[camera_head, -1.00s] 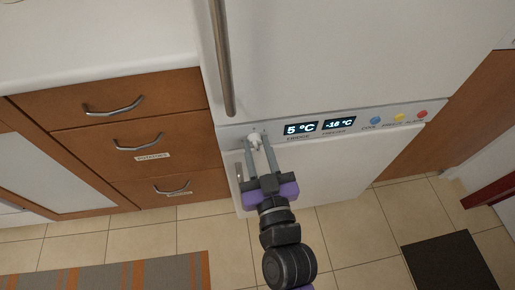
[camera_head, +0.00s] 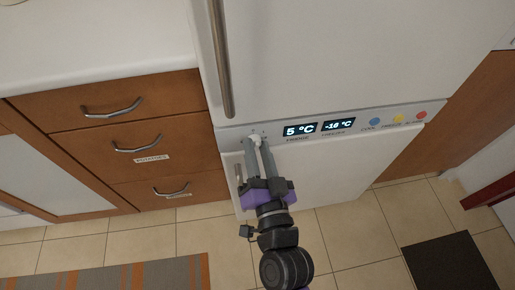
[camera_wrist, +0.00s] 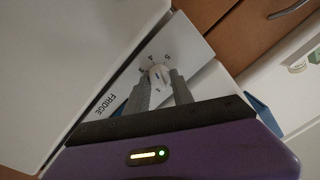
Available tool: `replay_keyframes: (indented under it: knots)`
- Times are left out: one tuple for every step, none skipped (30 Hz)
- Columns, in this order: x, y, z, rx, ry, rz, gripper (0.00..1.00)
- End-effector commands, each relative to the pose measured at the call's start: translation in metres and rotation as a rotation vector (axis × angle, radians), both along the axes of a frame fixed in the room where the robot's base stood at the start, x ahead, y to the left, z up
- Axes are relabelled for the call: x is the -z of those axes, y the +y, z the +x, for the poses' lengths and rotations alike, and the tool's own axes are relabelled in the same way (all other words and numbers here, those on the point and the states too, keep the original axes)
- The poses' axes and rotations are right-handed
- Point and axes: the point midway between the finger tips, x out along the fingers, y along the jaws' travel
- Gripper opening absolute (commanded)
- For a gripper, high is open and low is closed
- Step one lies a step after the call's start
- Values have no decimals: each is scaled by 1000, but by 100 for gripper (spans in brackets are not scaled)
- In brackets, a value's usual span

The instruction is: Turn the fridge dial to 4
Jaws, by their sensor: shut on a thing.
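The white fridge dial (camera_head: 254,139) sits at the left end of the control strip on the fridge front. In the wrist view the dial (camera_wrist: 159,74) shows a ring of small numbers around it, with the word FRIDGE beside it. My gripper (camera_head: 255,144) reaches up to the strip and is shut on the dial, with a grey finger on either side; it also shows in the wrist view (camera_wrist: 160,80). The fingers hide part of the dial. The fridge display (camera_head: 300,130) reads 5 °C.
A freezer display (camera_head: 339,124) reads -16 °C. Blue, yellow and red buttons (camera_head: 398,118) lie further right on the strip. A long vertical handle (camera_head: 221,60) hangs above the dial. Wooden drawers (camera_head: 120,140) stand to the left.

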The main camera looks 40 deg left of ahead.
Motion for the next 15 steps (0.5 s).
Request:
replay_keyframes:
  knots:
    - [1, 0, 0, 0, 4, 1, 0]
    - [1, 0, 0, 0, 5, 2, 0]
    - [1, 0, 0, 0, 6, 3, 0]
    - [1, 0, 0, 0, 6, 3, 0]
    - [1, 0, 0, 0, 6, 3, 0]
    - [1, 0, 0, 0, 6, 3, 0]
    - [1, 0, 0, 0, 6, 3, 0]
    - [1, 0, 0, 0, 6, 3, 0]
    - [1, 0, 0, 0, 6, 3, 0]
    - [1, 0, 0, -1, 6, 2, 0]
    - [1, 0, 0, -1, 6, 2, 0]
    - [1, 0, 0, -1, 6, 2, 0]
    - [1, 0, 0, -1, 6, 2, 34]
    - [1, 0, 0, -1, 6, 2, 40]
    - [1, 0, 0, 0, 6, 3, 48]
